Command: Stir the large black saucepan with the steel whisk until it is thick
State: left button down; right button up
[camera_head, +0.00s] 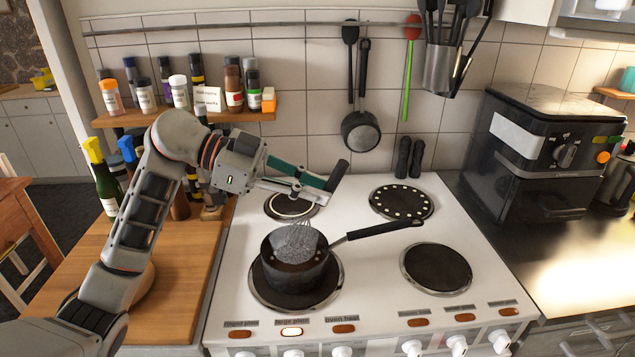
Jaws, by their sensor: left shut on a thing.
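The large black saucepan (293,275) stands on the front left hotplate of the white cooker, its long black handle (385,231) pointing right and slightly back. The steel whisk (298,241) has its wire head down in the pan's mouth. Its dark handle (338,176) leans up to the right. My left gripper (312,184) is shut on the whisk's handle, above and behind the pan. The lower wires and the pan's contents are hard to make out. My right gripper is not in view.
The other hotplates, such as the front right one (437,268), are bare. A black air fryer (540,150) stands on the right-hand counter. A spice shelf (215,116) and hanging utensils (361,130) are on the tiled wall. Bottles (106,185) stand on the wooden worktop at left.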

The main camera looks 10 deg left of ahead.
aim_at(311, 212)
pick_arm(q)
jog(key=shift+w+a+f+b, duration=0.1)
jog(key=shift+a+f+b, duration=0.2)
jog(key=shift+f, duration=0.6)
jog(key=shift+w+a+f+b, duration=0.15)
jog(key=shift+a+f, duration=0.25)
jog(key=shift+f, duration=0.45)
jog(key=shift+w+a+f+b, duration=0.1)
jog(key=shift+a+f+b, duration=0.2)
jog(key=shift+f, duration=0.6)
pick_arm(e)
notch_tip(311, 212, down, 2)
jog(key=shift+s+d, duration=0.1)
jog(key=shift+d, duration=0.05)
pick_arm(q)
jog(key=shift+a, duration=0.1)
jog(key=shift+s, duration=0.2)
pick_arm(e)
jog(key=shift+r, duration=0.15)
